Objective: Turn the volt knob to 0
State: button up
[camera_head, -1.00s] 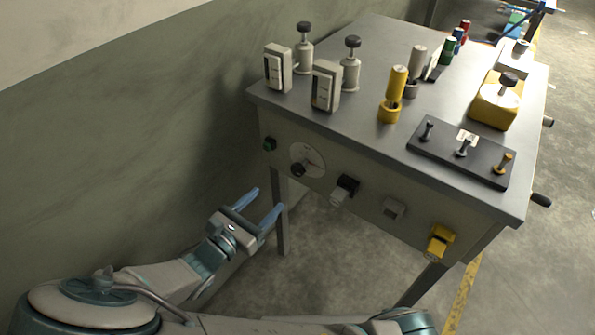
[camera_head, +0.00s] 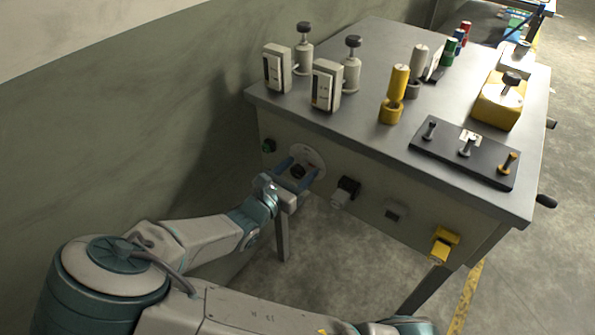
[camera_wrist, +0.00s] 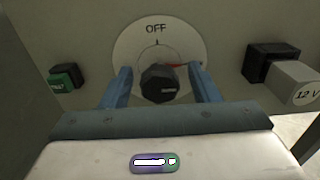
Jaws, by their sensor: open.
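The dark knob (camera_wrist: 158,84) sits on a round white dial (camera_wrist: 128,45) on the front panel. The dial reads OFF at the top, and a red mark shows right of the knob. No 0 is readable in the visible part. The knob and dial (camera_head: 311,157) also show in the head view, partly covered by my gripper (camera_head: 297,169). My gripper is open, with one blue finger on each side of the knob. In the wrist view my gripper (camera_wrist: 161,80) shows gaps between the fingers and knob. I cannot tell how deep the fingers reach.
A black socket with a grey plug marked 12 V (camera_wrist: 298,86) is close on the right. The grey tabletop (camera_head: 365,120) overhangs above, carrying several switches and posts. A wall stands left.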

jog(key=c, duration=1)
jog(key=shift+o, duration=0.2)
